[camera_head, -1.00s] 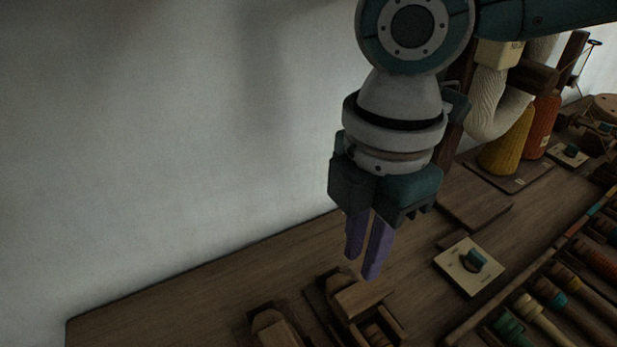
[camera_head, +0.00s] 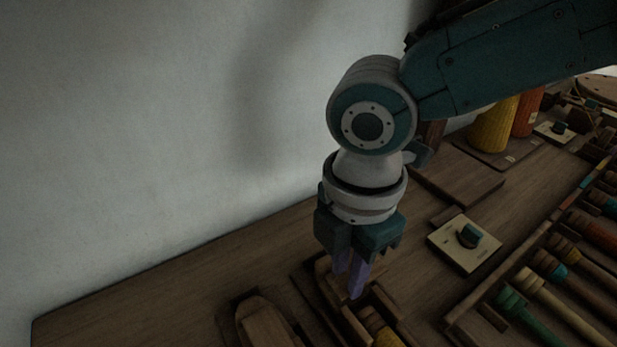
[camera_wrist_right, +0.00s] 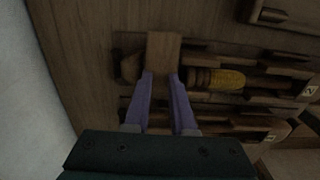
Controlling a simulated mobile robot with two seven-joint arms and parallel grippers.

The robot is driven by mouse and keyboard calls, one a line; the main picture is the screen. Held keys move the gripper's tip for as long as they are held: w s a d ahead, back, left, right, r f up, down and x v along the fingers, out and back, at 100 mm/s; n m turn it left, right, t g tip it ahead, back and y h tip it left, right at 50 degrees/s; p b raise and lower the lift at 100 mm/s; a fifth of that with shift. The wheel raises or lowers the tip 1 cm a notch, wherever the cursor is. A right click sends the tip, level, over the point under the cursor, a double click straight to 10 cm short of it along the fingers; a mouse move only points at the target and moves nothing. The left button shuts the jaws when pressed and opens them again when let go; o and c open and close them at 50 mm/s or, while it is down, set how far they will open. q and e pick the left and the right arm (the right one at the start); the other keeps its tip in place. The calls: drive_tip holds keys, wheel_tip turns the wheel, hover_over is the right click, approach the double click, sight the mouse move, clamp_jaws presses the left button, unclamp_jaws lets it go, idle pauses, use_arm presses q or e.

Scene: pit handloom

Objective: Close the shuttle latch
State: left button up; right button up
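A dark wooden shuttle holder lies on the bench at the bottom of the head view, with a yellow wound bobbin (camera_head: 378,326) in it. The bobbin also shows in the right wrist view (camera_wrist_right: 218,80). A plain wooden flap (camera_wrist_right: 163,52), which looks like the shuttle latch, lies just past and between my fingertips in the wrist view. My right gripper (camera_head: 348,283) points down at this shuttle with its purple fingers apart. In the wrist view the gripper (camera_wrist_right: 161,76) straddles the flap's near end; contact is not clear. The fingers partly hide the flap in the head view. My left gripper is not in view.
Another wooden shuttle-like piece (camera_head: 262,326) lies to the left. Yellow (camera_head: 493,125) and orange cones stand behind. A pale wall bounds the bench.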

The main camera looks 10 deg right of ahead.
clamp_jaws()
drive_tip(key=shift+r+m, duration=0.1)
drive_tip(key=shift+m, duration=0.2)
idle(0.3)
drive_tip(key=m+p, duration=0.2)
drive_tip(key=shift+s+m, duration=0.1)
drive_tip(key=shift+m, duration=0.2)
drive_tip(key=m+p, duration=0.2)
drive_tip(key=m, duration=0.3)
drive_tip(key=m+p, duration=0.2)
drive_tip(key=m, duration=0.3)
drive_tip(key=shift+m, duration=0.4)
drive_tip(key=shift+m+p, duration=0.55)
drive_tip(key=shift+m, duration=1.35)
